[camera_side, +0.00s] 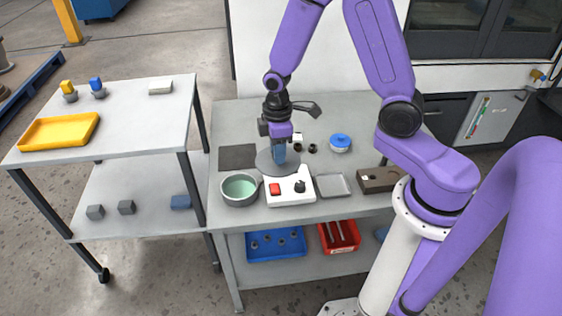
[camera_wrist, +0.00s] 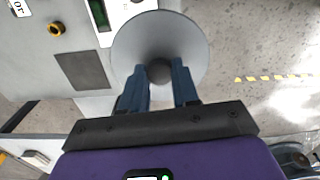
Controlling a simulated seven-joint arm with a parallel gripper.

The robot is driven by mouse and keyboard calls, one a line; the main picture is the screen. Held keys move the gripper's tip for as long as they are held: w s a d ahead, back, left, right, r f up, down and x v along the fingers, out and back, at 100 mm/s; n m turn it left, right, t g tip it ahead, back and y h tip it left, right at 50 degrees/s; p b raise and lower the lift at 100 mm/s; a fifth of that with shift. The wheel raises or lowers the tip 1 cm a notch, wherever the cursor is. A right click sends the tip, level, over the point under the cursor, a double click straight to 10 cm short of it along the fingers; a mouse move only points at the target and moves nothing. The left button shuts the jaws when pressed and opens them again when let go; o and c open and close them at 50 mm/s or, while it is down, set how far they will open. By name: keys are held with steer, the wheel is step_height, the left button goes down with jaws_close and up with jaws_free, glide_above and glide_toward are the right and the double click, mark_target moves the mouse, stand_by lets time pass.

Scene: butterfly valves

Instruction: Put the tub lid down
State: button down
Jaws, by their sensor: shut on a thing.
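The tub lid is a round grey disc (camera_side: 265,163) with a knob on top. My gripper (camera_side: 279,158) points down and is shut on the lid's knob. In the wrist view the lid (camera_wrist: 135,40) spreads out beyond my fingers (camera_wrist: 159,78), with the dark knob between them. The open tub (camera_side: 240,199), grey with pale green inside, stands on the table to the front left of the lid. The lid looks level and is not over the tub. How far it is above the table I cannot tell.
A dark mat (camera_side: 237,157) lies bare at the back left. A grey tray (camera_side: 333,186), a brown block (camera_side: 377,181) and a blue-topped container (camera_side: 340,143) stand to the right.

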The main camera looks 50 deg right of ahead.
steer(key=m, duration=0.1)
steer(key=r+m, duration=0.1)
steer(key=m, duration=0.1)
steer(key=d+r+m, duration=0.1)
steer(key=m, duration=0.1)
steer(key=shift+w, duration=0.2)
steer(key=m, duration=0.1)
steer(key=r+m, duration=0.1)
steer(key=m, duration=0.1)
steer(key=d+m, duration=0.1)
steer(key=m, duration=0.1)
steer(key=shift+d+r, duration=0.1)
steer(key=shift+r, duration=0.15)
steer(key=s+d+f+m, duration=0.1)
steer(key=d+f+m, duration=0.2)
steer(key=d+m, duration=0.45)
steer(key=d+f+m, duration=0.4)
steer(key=d+m, duration=0.1)
steer(key=d, duration=0.6)
steer(key=s+d+f+m, duration=0.1)
steer(key=d+f+m, duration=0.2)
steer(key=d+m, duration=0.45)
steer(key=shift+n, duration=0.9)
steer(key=w+d+f, duration=0.6)
steer(key=w, duration=0.1)
steer(key=w+d+f, duration=0.3)
steer(key=shift+w, duration=0.2)
steer(key=shift+w+d+f, duration=0.15)
steer(key=shift+f, duration=1.7)
steer(key=shift+f, duration=0.15)
